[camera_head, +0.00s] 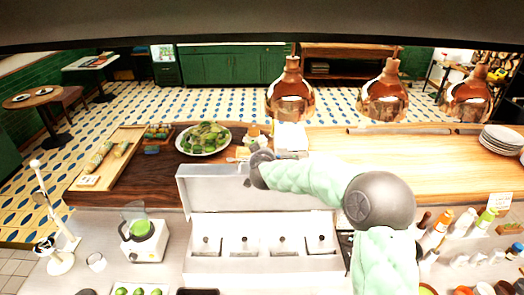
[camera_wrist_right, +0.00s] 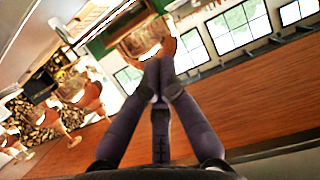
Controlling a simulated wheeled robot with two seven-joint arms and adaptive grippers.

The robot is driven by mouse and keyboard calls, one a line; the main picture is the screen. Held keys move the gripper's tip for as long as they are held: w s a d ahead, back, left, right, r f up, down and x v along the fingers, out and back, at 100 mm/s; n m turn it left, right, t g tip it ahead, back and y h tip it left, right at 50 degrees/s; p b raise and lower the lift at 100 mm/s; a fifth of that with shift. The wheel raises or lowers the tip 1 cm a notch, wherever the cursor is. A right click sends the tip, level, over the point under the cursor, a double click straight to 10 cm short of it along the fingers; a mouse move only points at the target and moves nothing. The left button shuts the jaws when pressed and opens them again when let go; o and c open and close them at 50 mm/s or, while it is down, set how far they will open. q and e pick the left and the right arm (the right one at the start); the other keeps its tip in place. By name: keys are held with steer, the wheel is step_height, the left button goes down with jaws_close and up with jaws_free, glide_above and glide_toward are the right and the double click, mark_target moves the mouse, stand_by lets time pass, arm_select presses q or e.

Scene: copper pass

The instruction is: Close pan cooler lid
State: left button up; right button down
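The pan cooler (camera_head: 262,264) is a steel box on the counter in the middle of the head view, with several lidded pans in a row. Its lid (camera_head: 212,187) stands raised along the back edge, so the pans are uncovered. My right arm reaches in from the right, over the cooler, and its wrist is at the lid's top edge. My right gripper (camera_wrist_right: 158,70) shows in the wrist view with its fingers drawn together at the tips and nothing between them. In the head view its fingers are mostly hidden; contact with the lid cannot be told. My left gripper is not in view.
A wooden pass shelf behind the lid holds a salad plate (camera_head: 204,138) and a white box (camera_head: 291,137). Copper heat lamps (camera_head: 291,92) hang above it. A blender (camera_head: 143,238) stands left of the cooler, and bottles (camera_head: 437,229) stand to its right.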

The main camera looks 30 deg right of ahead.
steer(key=p+x, duration=0.1)
steer(key=x, duration=0.7)
steer(key=shift+f, duration=0.2)
steer(key=shift+w+d+f, duration=0.1)
steer(key=shift+w+f, duration=0.05)
steer(key=shift+f, duration=0.45)
steer(key=shift+s+a+f, duration=0.35)
steer(key=shift+s+a, duration=0.2)
steer(key=shift+s, duration=0.3)
steer(key=shift+s+a+f, duration=0.1)
steer(key=shift+s+a, duration=0.15)
steer(key=shift+s, duration=0.2)
steer(key=shift+f, duration=0.15)
steer(key=shift+w, duration=0.1)
